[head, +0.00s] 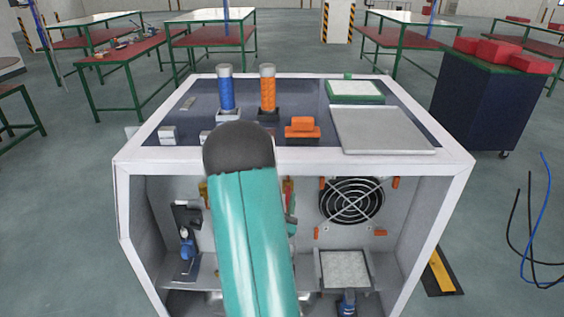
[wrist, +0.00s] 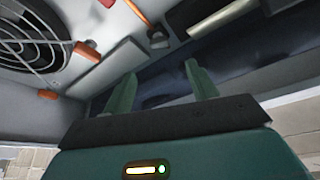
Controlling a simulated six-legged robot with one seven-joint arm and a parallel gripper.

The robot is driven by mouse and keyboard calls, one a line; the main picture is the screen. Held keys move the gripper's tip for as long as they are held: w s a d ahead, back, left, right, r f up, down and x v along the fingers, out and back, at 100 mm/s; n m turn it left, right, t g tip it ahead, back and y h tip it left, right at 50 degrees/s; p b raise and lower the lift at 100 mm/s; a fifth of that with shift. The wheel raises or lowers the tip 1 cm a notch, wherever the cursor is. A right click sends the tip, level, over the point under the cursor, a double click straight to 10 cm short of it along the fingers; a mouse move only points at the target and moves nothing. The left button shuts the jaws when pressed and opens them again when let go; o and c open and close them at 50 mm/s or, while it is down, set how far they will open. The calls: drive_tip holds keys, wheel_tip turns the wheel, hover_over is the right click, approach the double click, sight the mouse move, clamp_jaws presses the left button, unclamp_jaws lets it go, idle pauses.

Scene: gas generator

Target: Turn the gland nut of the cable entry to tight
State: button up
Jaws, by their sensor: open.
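I cannot make out the gland nut of the cable entry for certain in either view. The generator housing (head: 455,160) is a white-framed box with an open front. My teal arm (head: 248,235) reaches to it and hides the middle of the opening, and my gripper is hidden in the head view. In the wrist view my gripper (wrist: 160,71) has its two green fingers spread wide with nothing between them. A small dark and orange-red part (wrist: 159,40) lies beyond the fingertips, apart from them.
A round fan grille (head: 351,200) with orange clips is on the inner back wall; it also shows in the wrist view (wrist: 30,42). A blue cylinder (head: 226,92), an orange cylinder (head: 267,92) and a grey tray (head: 382,131) stand on top. Loose cables (head: 530,225) are at right.

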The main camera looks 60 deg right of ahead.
drive_tip(key=x, duration=1.3)
drive_tip(key=shift+s+d, duration=0.1)
drive_tip(key=c, duration=1)
